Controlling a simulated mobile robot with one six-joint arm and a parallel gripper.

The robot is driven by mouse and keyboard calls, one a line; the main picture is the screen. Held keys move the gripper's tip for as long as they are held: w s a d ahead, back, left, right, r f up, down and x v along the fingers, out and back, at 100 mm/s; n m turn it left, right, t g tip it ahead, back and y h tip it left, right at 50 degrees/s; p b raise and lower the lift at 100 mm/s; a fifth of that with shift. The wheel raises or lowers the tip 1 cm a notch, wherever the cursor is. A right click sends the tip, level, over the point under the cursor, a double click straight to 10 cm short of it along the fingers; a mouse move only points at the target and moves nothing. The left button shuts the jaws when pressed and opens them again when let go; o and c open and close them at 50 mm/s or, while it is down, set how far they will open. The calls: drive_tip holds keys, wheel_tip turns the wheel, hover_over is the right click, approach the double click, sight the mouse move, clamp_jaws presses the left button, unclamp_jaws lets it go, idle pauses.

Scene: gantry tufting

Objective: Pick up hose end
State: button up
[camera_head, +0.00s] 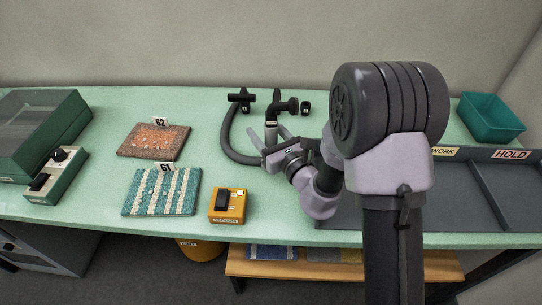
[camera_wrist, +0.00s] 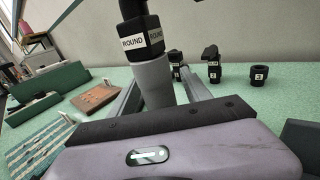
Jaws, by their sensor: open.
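The hose end is a grey cylinder (camera_wrist: 153,82) standing upright between my gripper's fingers in the wrist view. A black fitting (camera_wrist: 138,38) labelled ROUND sits at its top. In the head view the dark hose (camera_head: 231,145) curves over the green table toward my gripper (camera_head: 269,134). The fitting's white label (camera_head: 271,122) shows just beyond the fingers. My gripper, also in the wrist view (camera_wrist: 158,78), is open, with one finger on each side of the grey cylinder. I cannot tell whether either finger touches it. My arm hides part of the hose.
Small black fittings (camera_head: 306,108) stand on the table behind and right. Two carpet samples (camera_head: 163,190) (camera_head: 153,139), an orange switch box (camera_head: 228,206) and a green machine (camera_head: 40,125) are left. A grey tray (camera_head: 503,190) and teal bin (camera_head: 491,117) are right.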

clamp_jaws()
drive_tip(key=shift+r, duration=0.1)
